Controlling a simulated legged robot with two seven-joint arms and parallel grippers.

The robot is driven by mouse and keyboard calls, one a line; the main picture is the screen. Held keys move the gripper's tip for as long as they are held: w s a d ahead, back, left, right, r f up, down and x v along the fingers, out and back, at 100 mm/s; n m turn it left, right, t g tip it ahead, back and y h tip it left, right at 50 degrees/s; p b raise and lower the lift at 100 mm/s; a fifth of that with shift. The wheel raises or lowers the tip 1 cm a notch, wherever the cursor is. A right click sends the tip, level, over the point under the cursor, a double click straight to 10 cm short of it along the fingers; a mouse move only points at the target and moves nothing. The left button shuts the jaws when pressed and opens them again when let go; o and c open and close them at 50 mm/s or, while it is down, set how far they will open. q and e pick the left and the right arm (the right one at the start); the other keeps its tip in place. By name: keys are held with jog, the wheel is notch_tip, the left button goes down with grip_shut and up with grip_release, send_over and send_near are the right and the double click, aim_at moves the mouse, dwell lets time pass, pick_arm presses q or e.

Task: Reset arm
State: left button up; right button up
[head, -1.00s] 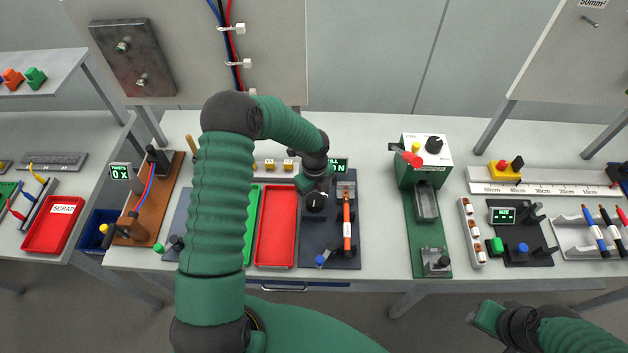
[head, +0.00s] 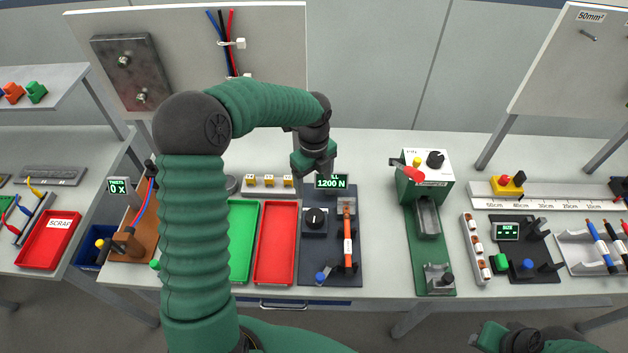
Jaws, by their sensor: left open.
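My left gripper (head: 318,172) is at the end of the green left arm, which arches across the middle of the head view. It is open and empty, just above the back edge of the dark pull-test fixture (head: 312,262). The fixture has a black knob (head: 315,218), a display (head: 331,182) reading 1200 N and an orange cable piece (head: 348,243) lying along it. The gripper is apart from the knob. My right arm shows at the bottom right, with a green part of its gripper (head: 490,338); its fingertips are not clear.
A green tray (head: 243,245) and a red tray (head: 275,243) lie left of the fixture. A green-based press (head: 425,215) stands to its right, with free table between. A red scrap tray (head: 50,240) is at far left. Upright panels (head: 270,50) stand behind.

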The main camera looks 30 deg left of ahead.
dwell(0.6)
pick_arm(q)
jog(key=s+d+f+n+t+b, duration=0.1)
jog(key=s+d+n, duration=0.3)
jog(key=n, duration=0.3)
jog(key=s+d+f+n+b, duration=0.1)
jog(key=s+d+n+b, duration=0.1)
jog(key=s+d+n, duration=0.2)
jog(key=s+d+f+n+t+b, duration=0.1)
jog(key=s+d+n, duration=0.3)
jog(key=s+n, duration=0.4)
jog(key=shift+d+f+n+t+b, duration=0.1)
jog(key=shift+f+n+t+b, duration=0.3)
jog(key=shift+n, duration=0.9)
jog(key=shift+d, duration=0.1)
jog(key=shift+a+f, duration=0.1)
jog(key=shift+a, duration=0.15)
